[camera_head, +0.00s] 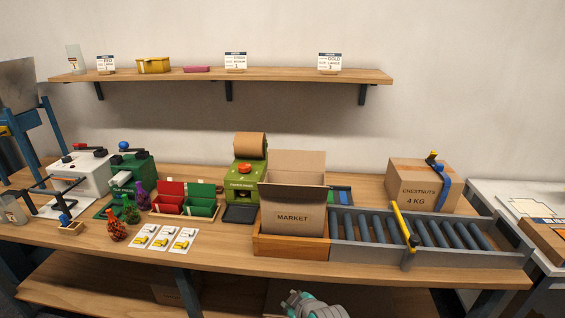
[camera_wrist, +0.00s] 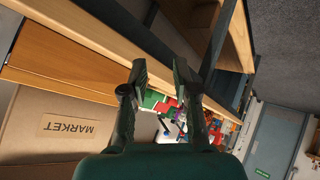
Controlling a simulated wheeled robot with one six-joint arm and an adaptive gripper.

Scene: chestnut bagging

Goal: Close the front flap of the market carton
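The market carton (camera_head: 292,217) is a brown box with a MARKET label, standing in a wooden tray (camera_head: 290,246). Its back flap (camera_head: 298,160) stands up. A dark front flap (camera_head: 292,192) shows along the top of the front face; its exact angle is hard to tell. In the wrist view the carton's labelled face (camera_wrist: 40,135) is at the lower left, rotated. My gripper (camera_wrist: 162,72) is open and empty, apart from the carton. In the head view only a grey and teal part of my arm shows at the bottom edge, in front of the table; the fingertips are not clear there.
A roller conveyor (camera_head: 440,236) with a yellow bar (camera_head: 404,226) adjoins the tray on the right. A chestnuts box (camera_head: 424,186) stands behind it. A green machine (camera_head: 245,180) and red and green bins (camera_head: 187,204) stand left. The table's front edge (camera_head: 220,258) lies below the carton.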

